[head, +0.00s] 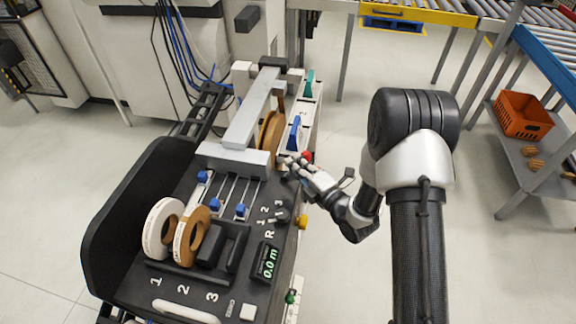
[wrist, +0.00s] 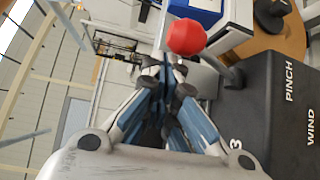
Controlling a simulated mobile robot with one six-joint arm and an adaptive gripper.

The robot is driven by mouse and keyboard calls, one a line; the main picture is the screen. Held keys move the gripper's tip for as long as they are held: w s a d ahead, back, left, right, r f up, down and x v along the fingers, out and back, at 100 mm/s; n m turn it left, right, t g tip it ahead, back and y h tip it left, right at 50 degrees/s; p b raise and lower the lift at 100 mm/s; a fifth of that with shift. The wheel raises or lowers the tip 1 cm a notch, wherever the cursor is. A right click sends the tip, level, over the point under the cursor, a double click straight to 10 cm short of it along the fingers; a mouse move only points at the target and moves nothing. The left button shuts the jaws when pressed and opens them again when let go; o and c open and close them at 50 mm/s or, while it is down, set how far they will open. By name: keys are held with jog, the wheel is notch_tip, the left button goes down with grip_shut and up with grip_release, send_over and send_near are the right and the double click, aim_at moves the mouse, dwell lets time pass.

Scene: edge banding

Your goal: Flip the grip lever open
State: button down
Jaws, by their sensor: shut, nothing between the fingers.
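A lever with a red knob (head: 307,156) stands on the machine's right side. In the wrist view the red knob (wrist: 186,37) is just beyond my fingertips, slightly right of them. My gripper (head: 285,165) is shut and empty, beside the machine's right edge. Its fingers also show closed together in the wrist view (wrist: 165,75). A blue lever (head: 294,133) and a green lever (head: 309,84) sit further back along the same side. No grip label is readable, so I cannot tell which lever is the grip lever. Whether the fingertips touch the red knob is unclear.
The black machine top carries a white roll (head: 158,228), a brown roll (head: 192,236), blue sliders and a lit display (head: 266,263). A black knob (wrist: 269,14) sits near the PINCH label. Open floor lies right of the machine. An orange crate (head: 522,116) is far right.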

jog(key=shift+d+f+b, duration=0.2)
jog(key=shift+d+b, duration=0.2)
jog(key=shift+d, duration=0.05)
jog(key=shift+d, duration=0.1)
dwell(0.4)
